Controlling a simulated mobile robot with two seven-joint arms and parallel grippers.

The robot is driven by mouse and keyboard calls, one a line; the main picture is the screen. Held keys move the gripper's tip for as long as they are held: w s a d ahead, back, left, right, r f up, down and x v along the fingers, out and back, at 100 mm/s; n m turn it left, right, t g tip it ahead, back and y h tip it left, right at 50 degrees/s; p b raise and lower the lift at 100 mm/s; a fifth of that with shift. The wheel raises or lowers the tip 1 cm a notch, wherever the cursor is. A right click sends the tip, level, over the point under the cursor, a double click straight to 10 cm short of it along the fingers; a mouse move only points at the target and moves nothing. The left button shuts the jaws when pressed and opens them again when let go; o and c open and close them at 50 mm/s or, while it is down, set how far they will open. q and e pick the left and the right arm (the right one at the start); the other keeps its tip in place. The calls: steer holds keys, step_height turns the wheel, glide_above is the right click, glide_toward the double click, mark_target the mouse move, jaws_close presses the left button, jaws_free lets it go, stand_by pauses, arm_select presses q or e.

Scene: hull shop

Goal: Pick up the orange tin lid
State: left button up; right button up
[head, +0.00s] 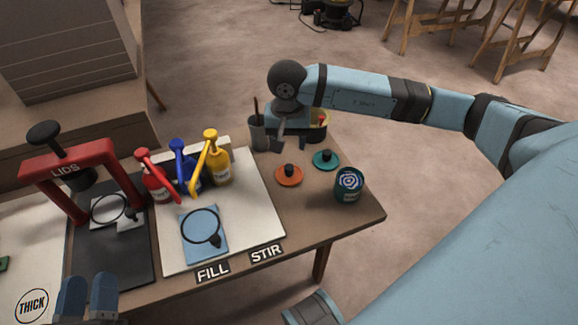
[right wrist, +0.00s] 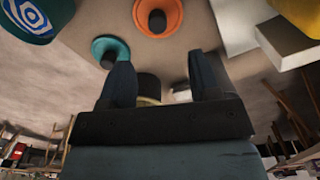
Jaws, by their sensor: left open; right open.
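The orange tin lid (head: 289,178) lies flat on the table with a dark knob upright on it, left of the teal lid (head: 325,160). In the right wrist view the orange lid (right wrist: 170,27) is at the top, partly cut off, beyond the open fingers. The teal lid (right wrist: 101,44) is beside it. My right gripper (head: 289,143) is open and empty, behind the orange lid and apart from it. It also shows in the right wrist view (right wrist: 162,82). My left gripper (head: 88,297) is open at the bottom left, far from the lid.
A teal tin (head: 348,186) with a blue-and-white swirl stands right of the lids. A dark cup (head: 258,135) with sticks and a yellow-rimmed container (head: 319,125) stand close to my right gripper. Pump bottles (head: 218,168) and a red press (head: 70,158) are left. Table between lid and front edge is clear.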

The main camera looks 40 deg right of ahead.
mark_target(289, 167)
step_height(289, 167, down, 4)
steer(key=shift+r+b, duration=0.25)
steer(key=shift+b, duration=0.05)
steer(key=shift+f, duration=0.55)
steer(key=f+b, duration=0.2)
steer(key=f, duration=0.3)
steer(key=shift+s, duration=0.2)
arm_select(q)
steer(key=f, duration=0.1)
steer(key=f+g, duration=0.1)
steer(key=f, duration=0.1)
steer(key=shift+w+d+f, duration=0.1)
steer(key=shift+d+f, duration=0.15)
steer(key=shift+f, duration=0.15)
arm_select(e)
steer(key=c, duration=1)
